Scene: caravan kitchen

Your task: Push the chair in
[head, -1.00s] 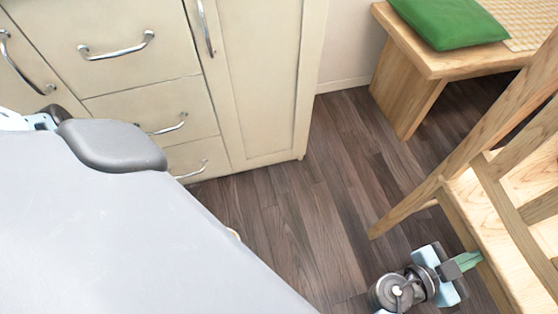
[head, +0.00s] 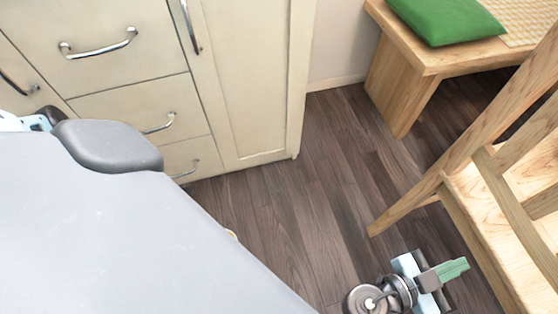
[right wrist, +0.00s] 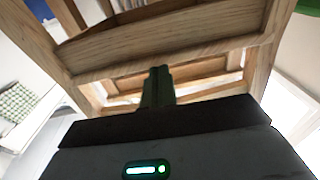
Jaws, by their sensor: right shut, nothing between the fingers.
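The wooden chair (head: 460,215) stands at the right of the head view, cut off by the picture's edge. Its slatted back leans up to the top right. My right gripper (head: 455,270) is low beside the chair's near side, its green fingers shut and empty, pointing at the chair. A small gap of floor shows between the fingertips and the chair. In the right wrist view the fingers (right wrist: 158,88) point at the chair's underside, with a wooden rail (right wrist: 170,45) ahead and above. My left gripper is not in view.
A wooden bench (head: 440,58) with a green cushion (head: 445,20) stands at the back right. Cream cabinets (head: 245,80) with metal handles fill the back left. Dark plank floor (head: 290,215) is clear between the cabinets and chair.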

